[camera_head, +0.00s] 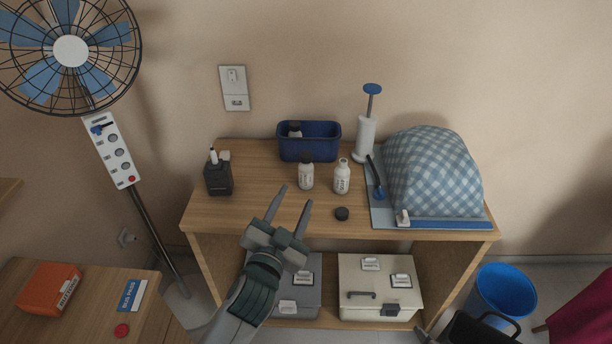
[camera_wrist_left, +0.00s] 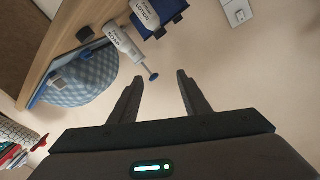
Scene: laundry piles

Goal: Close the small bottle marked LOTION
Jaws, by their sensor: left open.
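Two small white bottles stand upright on the wooden shelf top. The left one (camera_head: 306,178) wears a dark cap. The label LOTION seems to be on this bottle in the left wrist view (camera_wrist_left: 144,14). The right one (camera_head: 342,179) has a bare white neck; its label looks like SOAP in the left wrist view (camera_wrist_left: 118,44). A loose black cap (camera_head: 342,213) lies in front of it and shows in the left wrist view (camera_wrist_left: 84,34). My left gripper (camera_head: 295,194) is open and empty, in front of the bottles and apart from them.
A blue bin (camera_head: 310,150) with another dark-capped bottle stands behind. A white pump (camera_head: 365,138) and a checkered cloth dome (camera_head: 434,170) on a tray are at right. The shelf's front left is clear.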

